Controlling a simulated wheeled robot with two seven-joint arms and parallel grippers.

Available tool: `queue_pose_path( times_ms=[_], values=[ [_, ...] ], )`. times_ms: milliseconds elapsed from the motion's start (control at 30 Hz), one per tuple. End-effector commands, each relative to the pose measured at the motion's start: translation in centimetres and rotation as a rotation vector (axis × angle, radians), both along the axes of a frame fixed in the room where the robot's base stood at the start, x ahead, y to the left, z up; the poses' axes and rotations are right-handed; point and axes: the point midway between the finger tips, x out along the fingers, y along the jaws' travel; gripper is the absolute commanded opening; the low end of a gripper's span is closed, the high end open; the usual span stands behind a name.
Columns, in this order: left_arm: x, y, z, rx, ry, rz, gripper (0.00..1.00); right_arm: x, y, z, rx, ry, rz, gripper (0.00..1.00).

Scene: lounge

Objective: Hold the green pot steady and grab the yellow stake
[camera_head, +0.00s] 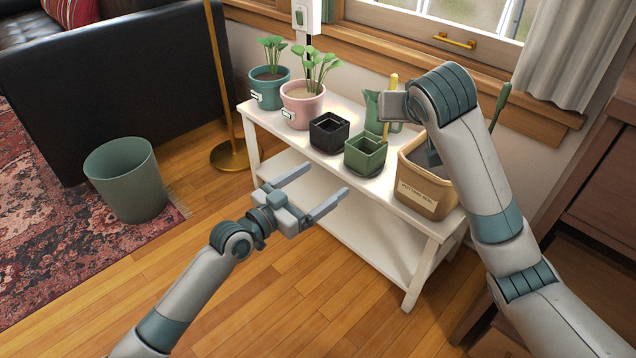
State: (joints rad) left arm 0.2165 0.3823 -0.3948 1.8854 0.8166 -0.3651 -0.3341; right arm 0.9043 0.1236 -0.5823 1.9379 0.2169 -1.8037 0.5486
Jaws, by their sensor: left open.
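The square green pot (365,158) stands upright on the white bench, between a black pot and the soil bin. The yellow stake (394,80) stands upright by the green pot's back right; its middle is hidden by my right arm's end, and I cannot tell where its foot rests. My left gripper (328,179) is open and empty, in front and to the left of the green pot, apart from it. My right gripper (394,106) is over the bench beside the stake; its fingers are hidden, so its grip is unclear.
The white bench (335,160) also holds a teal pot (268,92) and a pink pot (302,108) with plants, a black square pot (328,133), a green can (371,108) and a tan soil bin (425,190). A green bucket (126,180) stands on the floor at left.

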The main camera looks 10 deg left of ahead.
Motion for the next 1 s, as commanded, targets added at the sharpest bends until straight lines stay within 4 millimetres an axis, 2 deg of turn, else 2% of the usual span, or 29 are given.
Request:
queue_pose_path(
  times_ms=[367, 567, 767, 1000],
  values=[
    [0.1, -0.1, 0.0, -0.001, -0.001, 0.0, 0.88, 0.0, 0.0, 0.0, 0.0, 0.0, 0.0, 0.31],
    [1.0, -0.7, 0.1, -0.002, -0.001, 0.001, 0.88, 0.0, 0.0, 0.0, 0.0, 0.0, 0.0, 0.31],
    [2.9, -2.1, 0.1, -0.003, -0.001, 0.0, 0.88, 0.0, 0.0, 0.0, 0.0, 0.0, 0.0, 0.31],
    [6.0, -4.4, 0.1, -0.003, -0.001, 0.0, 0.88, 0.0, 0.0, 0.0, 0.0, 0.0, 0.0, 0.31]
  ],
)
